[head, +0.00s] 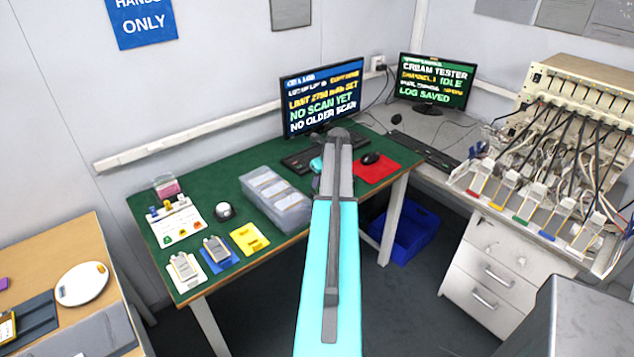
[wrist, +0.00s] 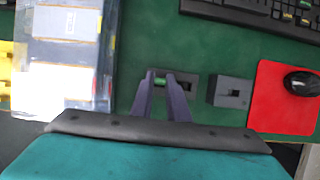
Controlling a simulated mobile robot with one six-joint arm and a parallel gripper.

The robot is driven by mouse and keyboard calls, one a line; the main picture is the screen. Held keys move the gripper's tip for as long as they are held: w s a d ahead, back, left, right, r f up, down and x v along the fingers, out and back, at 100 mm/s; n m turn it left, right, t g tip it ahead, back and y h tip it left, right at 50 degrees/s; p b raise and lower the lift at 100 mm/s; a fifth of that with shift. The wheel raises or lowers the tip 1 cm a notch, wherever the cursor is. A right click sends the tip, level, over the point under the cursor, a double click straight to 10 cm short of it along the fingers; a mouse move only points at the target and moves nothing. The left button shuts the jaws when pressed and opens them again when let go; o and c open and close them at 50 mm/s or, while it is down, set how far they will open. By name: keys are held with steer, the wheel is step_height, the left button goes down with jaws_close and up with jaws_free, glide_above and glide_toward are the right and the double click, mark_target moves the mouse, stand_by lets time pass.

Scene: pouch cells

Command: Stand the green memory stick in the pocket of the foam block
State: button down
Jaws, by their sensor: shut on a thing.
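In the wrist view my gripper (wrist: 162,80) is shut on the small green memory stick (wrist: 160,82), which shows between the fingertips. Just behind and to the right of the fingertips lies a dark grey block (wrist: 191,88) with a dark opening, partly hidden by the right finger. Further right stands a lighter grey block (wrist: 218,93) with a dark slot in its top. I cannot tell for certain which of the two is the foam block. The stick is over or beside the darker block; whether they touch is unclear. In the head view my arm hides the stick and the fingertips.
A clear lidded box (head: 287,207) stands left of my gripper on the green mat (head: 222,187). A red mouse pad (head: 372,173) with a black mouse (head: 370,158) is to the right. A keyboard (wrist: 265,14) lies behind. Cards and pouch cells fill the mat's left end.

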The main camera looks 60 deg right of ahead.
steer(key=c, duration=1.6)
jaws_free()
steer(key=shift+c, duration=0.2)
steer(key=shift+b+v, duration=0.4)
steer(key=shift+v, duration=0.75)
steer(key=b+v, duration=0.2)
steer(key=v, duration=0.9)
steer(key=shift+r+b, duration=0.25)
steer(key=shift+b, duration=0.1)
